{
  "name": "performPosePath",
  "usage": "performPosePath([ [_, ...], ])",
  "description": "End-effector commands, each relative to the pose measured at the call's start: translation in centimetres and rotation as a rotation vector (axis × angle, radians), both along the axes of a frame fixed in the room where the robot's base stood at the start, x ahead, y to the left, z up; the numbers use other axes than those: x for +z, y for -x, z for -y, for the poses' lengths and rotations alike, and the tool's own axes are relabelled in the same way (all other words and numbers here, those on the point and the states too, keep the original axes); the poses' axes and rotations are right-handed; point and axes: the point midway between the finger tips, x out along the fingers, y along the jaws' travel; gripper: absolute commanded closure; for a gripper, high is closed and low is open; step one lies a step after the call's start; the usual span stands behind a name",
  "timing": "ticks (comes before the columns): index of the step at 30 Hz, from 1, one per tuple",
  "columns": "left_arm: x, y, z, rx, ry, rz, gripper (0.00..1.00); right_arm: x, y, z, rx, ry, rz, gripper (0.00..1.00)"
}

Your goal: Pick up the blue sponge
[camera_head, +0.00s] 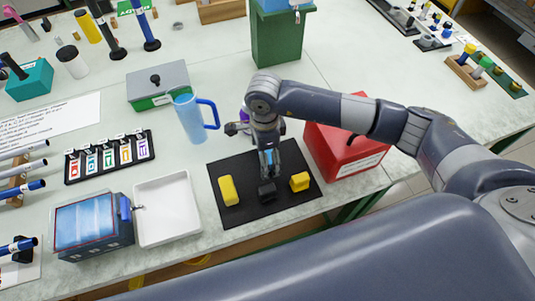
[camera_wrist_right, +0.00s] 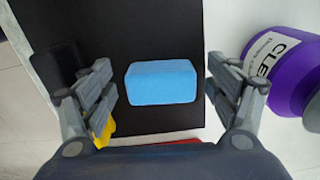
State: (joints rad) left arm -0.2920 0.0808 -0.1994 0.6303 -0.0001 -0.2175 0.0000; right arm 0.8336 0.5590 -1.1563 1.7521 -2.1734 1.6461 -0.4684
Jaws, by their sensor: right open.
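The blue sponge (camera_wrist_right: 162,82) is a light-blue block lying on the black mat (camera_wrist_right: 165,30) in the right wrist view. My right gripper (camera_wrist_right: 161,88) is open, with one finger on each side of the sponge and a clear gap to both. In the head view the right gripper (camera_head: 268,165) points down over the mat (camera_head: 240,207). The gripper mostly hides the sponge there. My left gripper is not in view.
On the mat are a yellow block (camera_head: 229,190), a black block (camera_head: 267,190) and another yellow block (camera_head: 299,182). A purple bottle (camera_wrist_right: 283,70) stands right of the gripper in the wrist view. A red box (camera_head: 345,150), blue mug (camera_head: 190,118) and white tray (camera_head: 168,208) surround the mat.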

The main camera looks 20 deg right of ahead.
Motion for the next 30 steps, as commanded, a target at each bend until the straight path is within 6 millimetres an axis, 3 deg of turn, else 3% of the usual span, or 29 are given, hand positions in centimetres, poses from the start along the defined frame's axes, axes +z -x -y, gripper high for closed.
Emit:
performPosePath([
  [8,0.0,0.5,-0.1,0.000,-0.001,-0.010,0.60,-0.3,0.0,0.0,0.001,-0.001,0.001,0.21],
  [13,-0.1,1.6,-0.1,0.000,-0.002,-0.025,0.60,-0.3,0.0,0.0,0.001,-0.001,0.001,0.58],
  [24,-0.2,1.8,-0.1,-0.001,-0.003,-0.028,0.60,-0.1,-0.1,0.0,0.000,-0.001,0.001,0.58],
  [30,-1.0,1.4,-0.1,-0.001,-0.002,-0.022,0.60,2.6,-0.2,0.0,0.002,-0.003,0.007,0.58],
])
